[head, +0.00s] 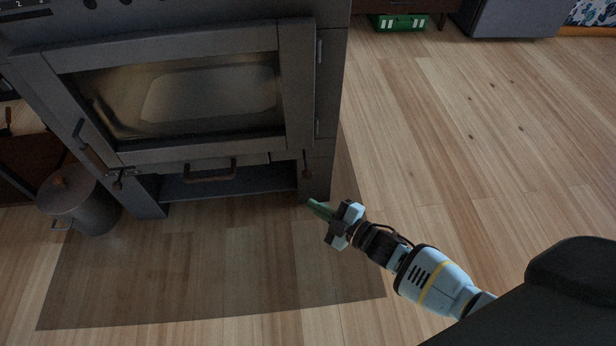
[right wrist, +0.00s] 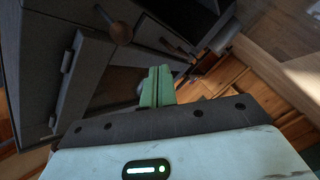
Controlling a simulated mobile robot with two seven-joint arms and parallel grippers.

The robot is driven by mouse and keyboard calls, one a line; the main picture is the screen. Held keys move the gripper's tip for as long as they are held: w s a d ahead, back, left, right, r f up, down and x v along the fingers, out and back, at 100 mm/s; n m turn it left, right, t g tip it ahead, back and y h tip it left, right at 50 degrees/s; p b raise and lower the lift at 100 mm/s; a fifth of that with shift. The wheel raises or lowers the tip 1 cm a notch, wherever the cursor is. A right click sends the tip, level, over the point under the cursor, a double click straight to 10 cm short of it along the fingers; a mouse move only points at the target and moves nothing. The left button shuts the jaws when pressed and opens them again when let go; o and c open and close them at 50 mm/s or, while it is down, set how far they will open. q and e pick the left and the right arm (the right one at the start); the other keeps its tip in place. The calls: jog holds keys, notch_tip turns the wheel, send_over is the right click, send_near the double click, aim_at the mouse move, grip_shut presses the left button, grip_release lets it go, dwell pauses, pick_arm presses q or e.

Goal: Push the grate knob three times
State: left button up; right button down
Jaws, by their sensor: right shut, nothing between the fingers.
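The dark stove (head: 299,60) stands at the upper left of the head view. A small brown knob (head: 307,172) sits on a stem at its lower right front, below the glass door. A similar knob (head: 117,185) is at the lower left. I cannot tell from a label which is the grate knob. My right gripper (head: 314,205) is shut and empty, just below the right knob and apart from it. In the right wrist view, its green fingers (right wrist: 157,76) are together, and a round brown knob (right wrist: 121,34) shows beyond them. My left gripper is out of view.
A brown drawer handle (head: 209,170) lies between the knobs, above an open shelf space (head: 230,187). A lidded metal bucket (head: 80,207) stands left of the stove. A dark transparent floor plate (head: 200,270) lies in front. The wooden floor at right is clear.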

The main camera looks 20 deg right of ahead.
jog(key=shift+m, duration=0.3)
jog(key=s+m+g+h+p, duration=0.1)
jog(key=m, duration=0.9)
jog(key=s+a+m+g+h+p, duration=0.1)
jog(key=m, duration=1)
jog(key=s+m+g+h+p, duration=0.1)
jog(key=m, duration=1)
jog(key=shift+s+a+r, duration=0.15)
jog(key=shift+s+r, duration=0.15)
